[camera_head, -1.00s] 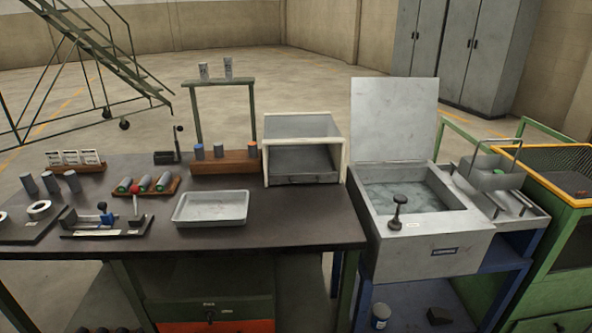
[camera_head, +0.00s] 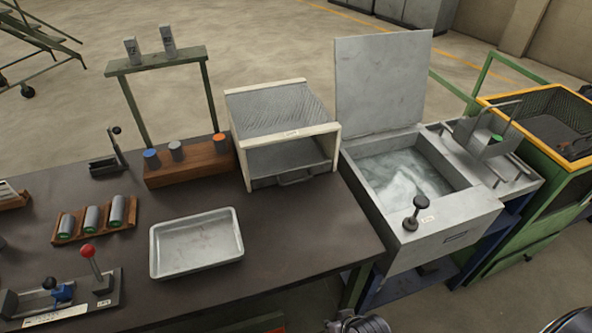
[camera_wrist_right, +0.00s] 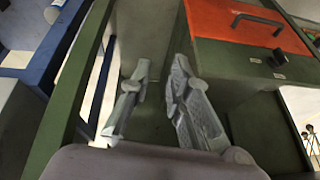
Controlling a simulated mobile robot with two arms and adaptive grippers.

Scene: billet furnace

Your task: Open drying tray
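A white-framed box with a grey mesh top (camera_head: 270,107) and an open front stands at the right end of the dark workbench, with a small label on its front top bar. A grey tray (camera_head: 285,160) sits low inside it, with a dark handle (camera_head: 297,178) at the front. The tray looks pushed in. My right gripper (camera_wrist_right: 155,78) is open and empty in the right wrist view, in front of the bench's underside. Part of my right arm's end shows at the bottom edge of the head view, below and away from the box. My left gripper is out of view.
A shallow metal pan (camera_head: 196,243) lies on the bench (camera_head: 290,235) left of the box. A water-filled tank (camera_head: 425,225) with a raised lid (camera_head: 382,85) stands close on the right. A wooden block (camera_head: 190,163) with several cylinders is left of the box.

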